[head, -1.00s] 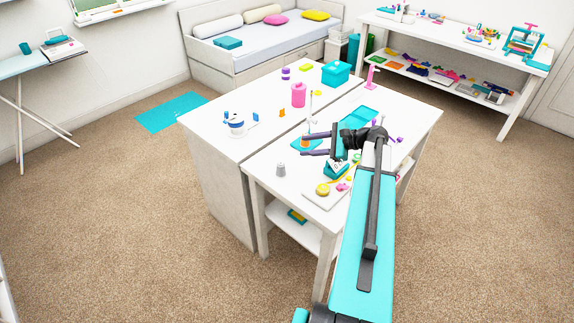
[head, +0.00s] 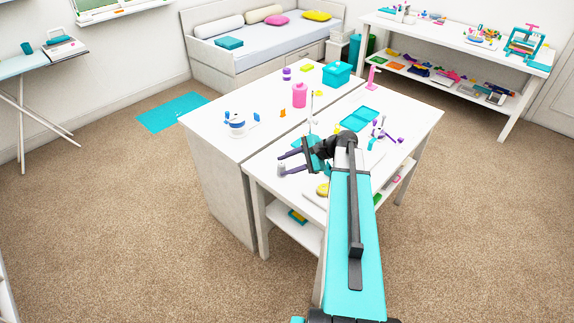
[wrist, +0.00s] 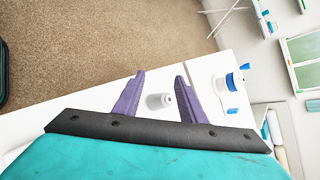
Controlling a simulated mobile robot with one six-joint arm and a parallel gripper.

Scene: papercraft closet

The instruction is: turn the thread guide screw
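My gripper (head: 281,163) is open over the near left corner of the front white table. Its two purple fingers are wide apart in the wrist view (wrist: 160,76) with nothing held. A small grey-white cylindrical piece (wrist: 159,101) stands on the table and shows between the fingers; whether it is touched cannot be told. A white round device with blue parts (head: 236,124) is on the adjoining table, beyond the right finger in the wrist view (wrist: 227,84). I cannot tell which part is the thread guide screw.
The front table (head: 262,160) also holds a teal tray (head: 358,118) and a yellow round piece (head: 322,189), partly hidden by my arm. A pink canister (head: 299,95) and a teal box (head: 336,74) stand on the adjoining table.

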